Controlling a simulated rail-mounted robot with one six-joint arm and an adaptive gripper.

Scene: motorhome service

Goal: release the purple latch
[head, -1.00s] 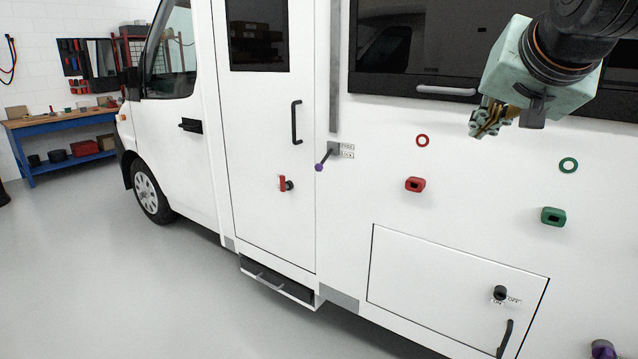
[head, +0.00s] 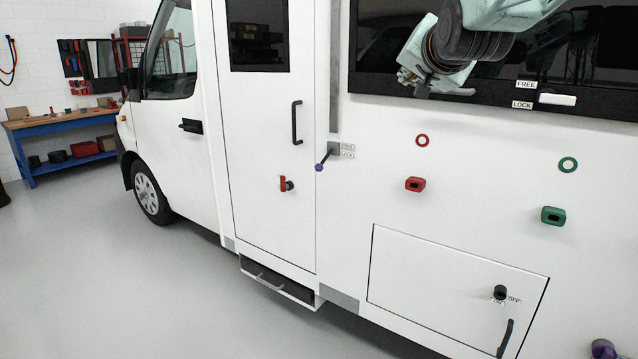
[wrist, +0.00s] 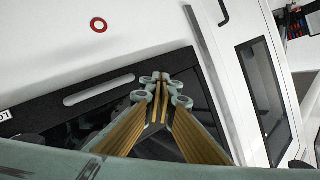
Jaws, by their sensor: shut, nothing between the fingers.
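The purple latch (head: 320,166) is a short lever with a purple knob on a grey bracket, between the side door and the window of the white motorhome in the head view. I do not see the latch in the wrist view. My gripper (head: 404,78) is shut and empty in front of the dark side window, above and to the right of the latch, apart from it. In the wrist view its closed fingertips (wrist: 165,78) show before the window.
A vertical grey rail (head: 335,65) runs above the latch, beside the door handle (head: 296,122). A red block (head: 415,184) and a green block (head: 553,216) stick out of the wall. A white handle (head: 557,99) with FREE and LOCK labels is on the window.

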